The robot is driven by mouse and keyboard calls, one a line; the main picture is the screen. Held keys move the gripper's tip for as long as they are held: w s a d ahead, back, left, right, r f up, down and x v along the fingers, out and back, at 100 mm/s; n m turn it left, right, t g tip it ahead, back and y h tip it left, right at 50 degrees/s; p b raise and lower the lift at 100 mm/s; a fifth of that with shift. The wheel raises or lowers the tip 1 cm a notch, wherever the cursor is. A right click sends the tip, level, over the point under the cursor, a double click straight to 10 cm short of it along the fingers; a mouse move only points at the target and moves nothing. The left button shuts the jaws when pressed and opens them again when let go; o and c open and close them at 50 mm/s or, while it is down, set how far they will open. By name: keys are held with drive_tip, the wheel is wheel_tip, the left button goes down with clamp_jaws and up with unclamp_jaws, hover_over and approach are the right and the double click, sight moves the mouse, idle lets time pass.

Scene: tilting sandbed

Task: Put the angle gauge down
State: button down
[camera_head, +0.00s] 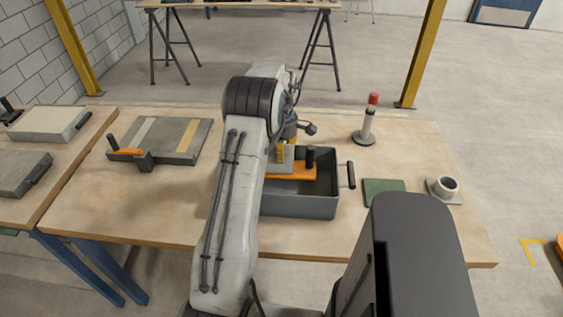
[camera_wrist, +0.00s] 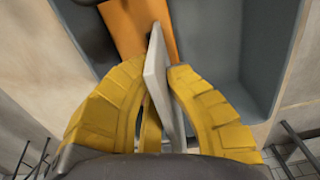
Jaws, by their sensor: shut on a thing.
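My gripper (camera_head: 281,152) is over the left part of a grey open box (camera_head: 300,207) with a handle. In the wrist view, its yellow fingers (camera_wrist: 159,72) are shut on a thin light-grey plate (camera_wrist: 156,68), which I take to be part of the angle gauge. The plate stands on edge between the fingers. An orange piece (camera_head: 292,173) with a black post (camera_head: 310,157) shows beside the plate. The orange piece also shows just beyond the fingertips (camera_wrist: 140,25). I cannot tell whether plate and orange piece are joined, or whether they touch the box floor. My arm hides the box's left side.
A grey board (camera_head: 180,140) with an orange, black-handled tool (camera_head: 125,151) lies at left. A green pad (camera_head: 384,190) and a white cup (camera_head: 446,186) are at right. The wooden table's front left (camera_head: 150,205) is clear.

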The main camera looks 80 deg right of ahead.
sight(281, 171)
drive_tip(key=shift+f, duration=1.75)
drive_tip(key=c, duration=1.4)
unclamp_jaws()
drive_tip(key=shift+o, duration=0.2)
drive_tip(key=shift+r, duration=0.1)
wheel_tip(281, 171, up, 12)
drive_tip(key=shift+f, duration=0.1)
